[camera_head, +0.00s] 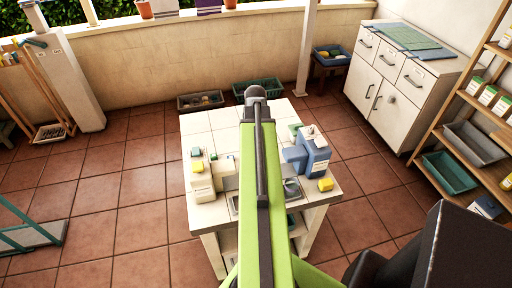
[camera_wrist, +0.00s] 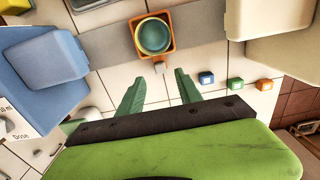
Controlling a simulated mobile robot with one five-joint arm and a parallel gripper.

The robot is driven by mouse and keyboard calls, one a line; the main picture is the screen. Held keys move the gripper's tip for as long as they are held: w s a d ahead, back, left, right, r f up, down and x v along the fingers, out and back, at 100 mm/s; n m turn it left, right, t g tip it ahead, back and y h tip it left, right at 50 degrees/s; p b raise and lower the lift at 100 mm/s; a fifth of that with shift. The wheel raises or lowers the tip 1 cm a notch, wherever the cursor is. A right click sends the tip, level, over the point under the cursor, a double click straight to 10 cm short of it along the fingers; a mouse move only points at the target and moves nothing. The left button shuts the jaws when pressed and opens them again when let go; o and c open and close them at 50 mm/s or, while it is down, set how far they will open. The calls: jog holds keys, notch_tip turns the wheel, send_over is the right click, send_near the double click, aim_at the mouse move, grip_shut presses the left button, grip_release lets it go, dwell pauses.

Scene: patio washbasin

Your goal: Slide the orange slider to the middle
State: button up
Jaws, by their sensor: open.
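In the wrist view an orange square piece (camera_wrist: 171,40) sits on a grey strip (camera_wrist: 205,38) and holds a round teal dish or knob (camera_wrist: 153,35). It looks like the orange slider, but I cannot be sure. A small pale tab (camera_wrist: 159,67) shows just below it. My gripper (camera_wrist: 158,78) is open and empty, its two green fingers apart and short of the orange piece in the picture. In the head view my arm hides the gripper and the slider.
The white tiled table (camera_head: 210,120) carries a blue dispenser (camera_head: 312,155) and a cream box (camera_head: 200,178). A blue body (camera_wrist: 45,65) stands left.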

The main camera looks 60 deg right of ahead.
notch_tip(320, 180, up, 12)
jog(key=p, duration=1)
jog(key=shift+f, duration=0.15)
jog(key=w+a+f+n+b, duration=0.1)
jog(key=w+a, duration=0.4)
jog(key=a, duration=0.1)
jog(key=w+a+f+n+b, duration=0.1)
jog(key=w+a+n, duration=0.1)
jog(key=w+a, duration=0.3)
jog(key=w+a+f+n+b, duration=0.1)
jog(key=w+a+n, duration=0.1)
jog(key=w+a, duration=0.3)
jog(key=shift+w+a, duration=0.15)
jog(key=shift+a, duration=0.6)
jog(key=shift+w+a, duration=0.15)
jog(key=shift+a, duration=0.55)
jog(key=w+a+f+n+b, duration=0.1)
jog(key=a, duration=1.2)
jog(key=w+a+f+n+b, duration=0.1)
jog(key=w+a+n, duration=0.1)
jog(key=a, duration=1.2)
jog(key=shift+w+f, duration=0.2)
jog(key=shift+a, duration=0.1)
jog(key=shift+c, duration=0.6)
